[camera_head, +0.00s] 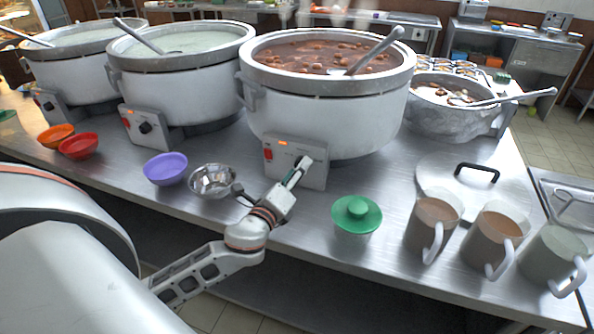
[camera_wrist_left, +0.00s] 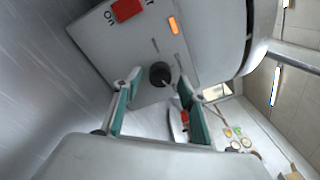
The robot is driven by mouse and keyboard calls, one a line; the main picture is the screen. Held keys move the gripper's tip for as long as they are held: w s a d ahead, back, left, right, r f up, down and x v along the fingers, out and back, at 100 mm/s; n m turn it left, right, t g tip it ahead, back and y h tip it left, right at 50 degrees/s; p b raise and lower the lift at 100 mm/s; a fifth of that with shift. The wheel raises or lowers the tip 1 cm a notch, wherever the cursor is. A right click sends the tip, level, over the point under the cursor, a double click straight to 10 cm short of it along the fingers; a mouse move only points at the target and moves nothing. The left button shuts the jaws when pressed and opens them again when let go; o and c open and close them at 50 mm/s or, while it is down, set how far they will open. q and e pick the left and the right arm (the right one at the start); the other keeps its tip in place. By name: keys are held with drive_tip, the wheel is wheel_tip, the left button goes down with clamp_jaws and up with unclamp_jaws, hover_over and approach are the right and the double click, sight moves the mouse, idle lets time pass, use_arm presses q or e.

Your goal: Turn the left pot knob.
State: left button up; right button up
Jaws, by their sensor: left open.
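Three large white pots with grey rims stand in a row: the left pot (camera_head: 75,70), the middle pot (camera_head: 185,80) and the right pot (camera_head: 325,105) of red stew. The left pot's control box (camera_head: 50,107) has a dark knob, small in the head view. The middle pot's box has a black knob (camera_head: 145,127). My left gripper (camera_head: 300,166) is at the right pot's control box (camera_head: 283,158), far from the left pot. In the left wrist view, my open left gripper (camera_wrist_left: 160,80) has its fingers on either side of a black knob (camera_wrist_left: 160,74); contact is unclear. My right gripper is out of view.
Orange, red and purple bowls (camera_head: 165,169) and a metal bowl (camera_head: 212,180) lie along the counter's front. A green-lidded cup (camera_head: 357,214), several handled mugs (camera_head: 434,222) and a lid (camera_head: 470,182) with a black handle stand to the right.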

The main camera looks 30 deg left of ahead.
use_arm(q)
drive_tip(key=shift+w, duration=0.2)
drive_tip(key=c, duration=1.1)
